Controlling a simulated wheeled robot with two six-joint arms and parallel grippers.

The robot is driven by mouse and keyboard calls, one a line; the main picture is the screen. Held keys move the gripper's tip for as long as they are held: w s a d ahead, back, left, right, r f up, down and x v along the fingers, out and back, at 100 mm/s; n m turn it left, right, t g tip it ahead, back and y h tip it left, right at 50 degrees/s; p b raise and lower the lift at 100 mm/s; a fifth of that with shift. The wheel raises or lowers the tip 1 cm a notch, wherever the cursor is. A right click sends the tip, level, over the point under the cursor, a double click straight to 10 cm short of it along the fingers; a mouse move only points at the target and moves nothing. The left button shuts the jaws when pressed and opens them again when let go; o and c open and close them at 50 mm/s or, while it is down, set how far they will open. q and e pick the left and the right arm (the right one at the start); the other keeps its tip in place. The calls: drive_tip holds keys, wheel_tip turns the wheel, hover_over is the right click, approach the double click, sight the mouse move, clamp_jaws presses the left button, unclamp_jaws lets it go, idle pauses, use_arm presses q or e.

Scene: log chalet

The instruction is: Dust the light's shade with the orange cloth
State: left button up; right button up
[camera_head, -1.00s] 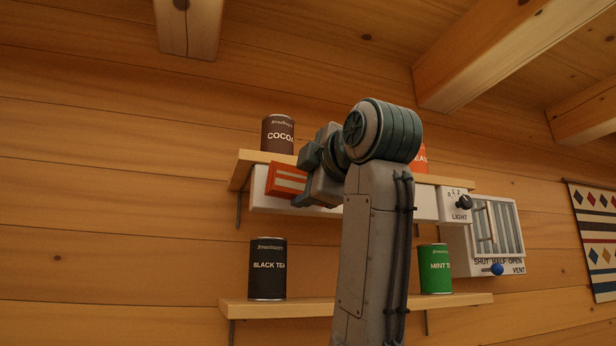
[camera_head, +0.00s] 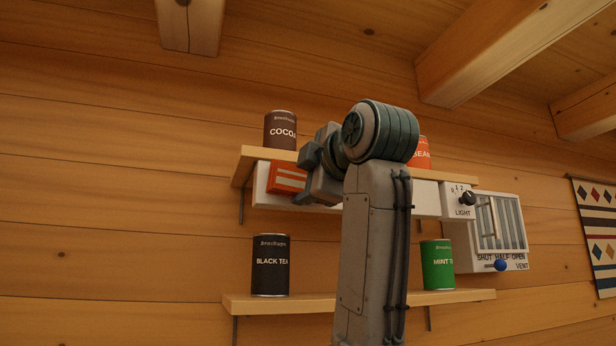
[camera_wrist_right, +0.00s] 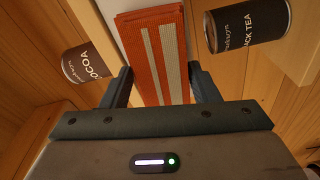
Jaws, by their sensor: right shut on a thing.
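The light's shade (camera_head: 428,199) is a long white bar under the upper shelf, with a LIGHT switch box (camera_head: 458,201) at its right end. The orange cloth (camera_head: 287,178), with pale stripes, lies flat against the shade near its left end. My right gripper (camera_head: 304,176) is shut on the cloth; my right arm hides the middle of the shade. In the right wrist view the cloth (camera_wrist_right: 155,60) sits between the two fingers (camera_wrist_right: 162,82), over the white shade (camera_wrist_right: 115,8). My left gripper is not in view.
The upper shelf (camera_head: 245,163) holds a cocoa tin (camera_head: 280,130) and an orange tin (camera_head: 423,153). The lower shelf (camera_head: 340,304) holds a black tea tin (camera_head: 271,265) and a mint tin (camera_head: 437,265). A vent box (camera_head: 500,235) with a blue knob (camera_head: 500,265) is at right.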

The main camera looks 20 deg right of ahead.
drive_tip(key=shift+w, duration=0.4)
drive_tip(key=shift+d, duration=0.1)
drive_tip(key=shift+d, duration=2)
drive_tip(key=shift+a+b, duration=0.45)
drive_tip(key=shift+a, duration=1.65)
drive_tip(key=shift+s+f+b, duration=0.2)
drive_tip(key=shift+s+b, duration=0.6)
drive_tip(key=shift+s, duration=0.15)
drive_tip(key=shift+s+d+r+b, duration=0.15)
drive_tip(key=shift+s+b, duration=0.65)
drive_tip(key=shift+s, duration=1.05)
